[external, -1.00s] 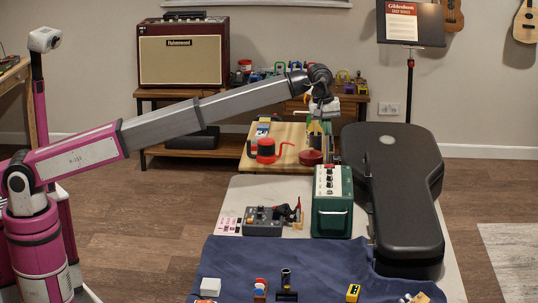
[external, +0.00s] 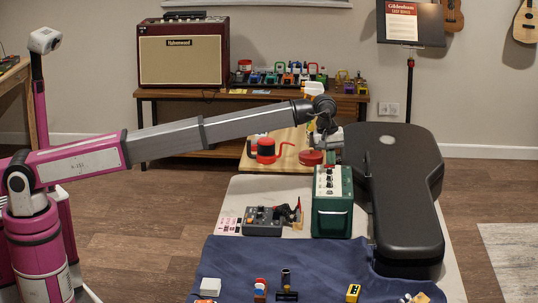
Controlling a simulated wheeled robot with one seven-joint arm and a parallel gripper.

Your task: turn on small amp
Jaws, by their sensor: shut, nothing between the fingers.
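The small amp (external: 332,217) is a dark green box with a pale control panel on top that carries dark knobs. It stands upright on the table beside the black guitar case. My gripper (external: 330,157) is just above the far end of the control panel, with its fingers shut and nothing held. At this size I cannot tell whether the fingertips touch the panel. The switch and any power light are too small to make out.
The black guitar case (external: 402,190) lies close on the right of the amp. A grey pedal unit (external: 262,226) stands to its left. Behind are a wooden board (external: 247,163) and a red round container (external: 311,158). A blue cloth (external: 230,262) with small items lies in front.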

